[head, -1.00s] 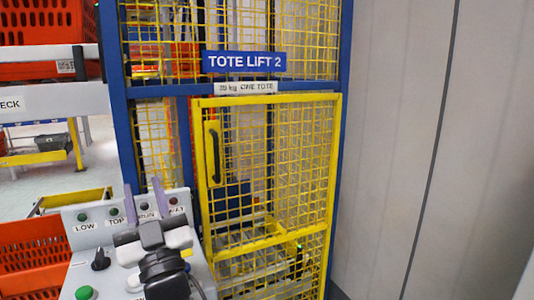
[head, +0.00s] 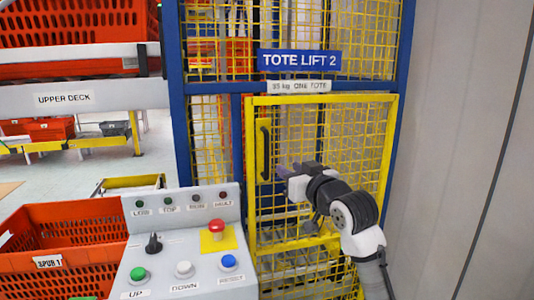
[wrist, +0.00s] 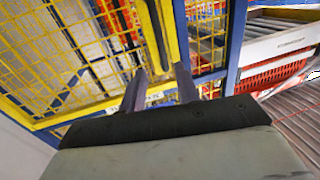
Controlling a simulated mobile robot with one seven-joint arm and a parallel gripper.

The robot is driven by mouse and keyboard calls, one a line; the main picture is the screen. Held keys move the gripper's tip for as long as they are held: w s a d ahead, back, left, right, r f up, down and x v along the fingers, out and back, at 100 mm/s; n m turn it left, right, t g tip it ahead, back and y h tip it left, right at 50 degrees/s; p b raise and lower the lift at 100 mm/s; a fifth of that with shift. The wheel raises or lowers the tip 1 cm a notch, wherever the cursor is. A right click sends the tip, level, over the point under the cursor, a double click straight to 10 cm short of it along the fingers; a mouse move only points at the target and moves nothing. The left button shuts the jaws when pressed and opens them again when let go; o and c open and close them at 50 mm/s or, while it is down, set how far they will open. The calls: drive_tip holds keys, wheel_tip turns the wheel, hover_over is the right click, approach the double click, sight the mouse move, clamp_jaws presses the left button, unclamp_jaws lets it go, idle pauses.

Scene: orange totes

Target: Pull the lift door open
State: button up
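The lift door (head: 322,98) is a yellow-framed mesh panel in a blue frame under the "TOTE LIFT 2" sign. It looks closed. Its black vertical handle (head: 265,153) is on a yellow plate at the door's left side. My gripper (head: 284,173) is just right of the handle's lower part in the head view. In the wrist view, my gripper (wrist: 160,72) has its two grey fingers apart. The dark handle (wrist: 154,38) lies ahead, its near end between the fingertips in the picture. I cannot tell whether they touch.
A grey control panel (head: 192,248) with a red button and several other buttons stands left of my arm, in front of the lift. An orange tote (head: 60,262) is at the far left. A pale wall (head: 455,150) runs along the right.

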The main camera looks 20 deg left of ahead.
sight(268, 154)
drive_tip(key=p+x, duration=0.4)
drive_tip(key=x, duration=0.9)
drive_tip(key=shift+w+a+p, duration=0.15)
drive_tip(key=shift+a+p, duration=0.1)
drive_tip(key=shift+p, duration=0.1)
clamp_jaws()
